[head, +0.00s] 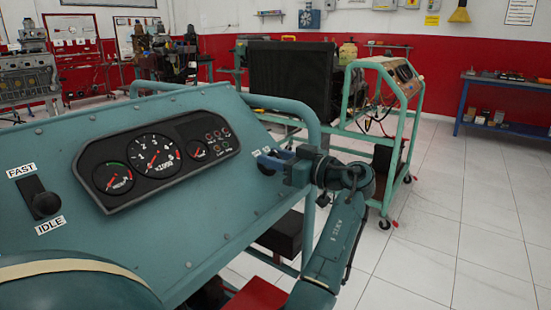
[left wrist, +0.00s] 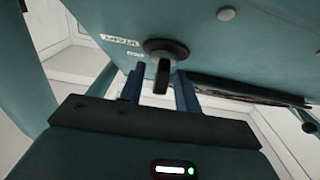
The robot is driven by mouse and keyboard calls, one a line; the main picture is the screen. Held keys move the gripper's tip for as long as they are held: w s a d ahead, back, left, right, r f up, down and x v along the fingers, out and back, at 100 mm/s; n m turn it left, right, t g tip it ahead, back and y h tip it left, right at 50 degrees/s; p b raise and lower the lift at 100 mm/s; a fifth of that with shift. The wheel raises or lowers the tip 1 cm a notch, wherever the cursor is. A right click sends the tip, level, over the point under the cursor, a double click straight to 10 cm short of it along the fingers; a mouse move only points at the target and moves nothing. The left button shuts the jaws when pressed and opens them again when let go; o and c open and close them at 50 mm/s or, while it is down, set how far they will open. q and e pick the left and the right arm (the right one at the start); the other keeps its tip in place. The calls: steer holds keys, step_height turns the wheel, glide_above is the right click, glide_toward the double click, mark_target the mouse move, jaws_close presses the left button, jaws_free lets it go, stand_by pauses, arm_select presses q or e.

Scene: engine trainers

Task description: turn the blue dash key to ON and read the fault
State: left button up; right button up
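The teal dash panel (head: 170,215) fills the left of the head view. Its black gauge cluster (head: 152,152) has several round dials and small indicator lamps (head: 217,136), too small to read. The dash key (left wrist: 162,76) looks dark, not blue, in the left wrist view, its grip hanging down from a round black base (left wrist: 166,48). My left gripper (left wrist: 160,92) is open, its blue fingers apart on either side of the key. In the head view my left gripper (head: 276,162) is at the panel's right edge and mostly hides the key. My right gripper is not in view.
A FAST/IDLE lever (head: 46,204) is at the panel's left. A teal tube frame (head: 300,108) runs behind the panel. Another engine trainer (head: 385,130) stands behind, with a blue bench (head: 505,100) at far right. The tiled floor at right is clear.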

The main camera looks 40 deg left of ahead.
arm_select(q)
steer(key=shift+c, duration=0.3)
jaws_close()
